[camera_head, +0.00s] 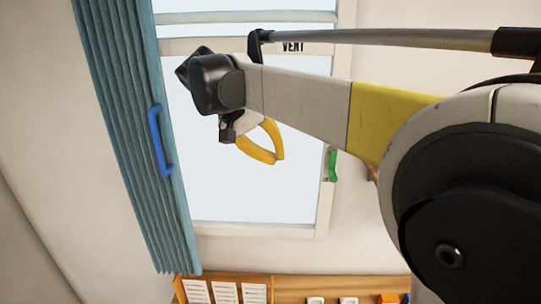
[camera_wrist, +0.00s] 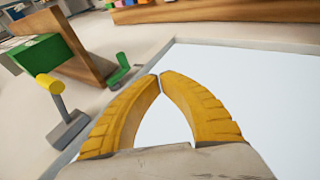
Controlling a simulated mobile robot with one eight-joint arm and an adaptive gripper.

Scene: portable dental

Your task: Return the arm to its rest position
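My gripper (camera_head: 277,158) has two yellow fingers and hangs at the end of my raised arm, in front of the window (camera_head: 245,195) in the head view. In the wrist view my gripper (camera_wrist: 160,76) shows its curved fingers with the tips together. Nothing is held between them, and only the pale window pane shows through the gap. My arm reaches in from the right side of the head view.
A teal curtain (camera_head: 120,90) with a blue handle (camera_head: 158,140) hangs left of the window. A green handle (camera_head: 332,165) is on the window's right frame. A wooden board (camera_head: 285,284) with papers is below. The wrist view shows a yellow-knobbed grey fitting (camera_wrist: 68,128) at left.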

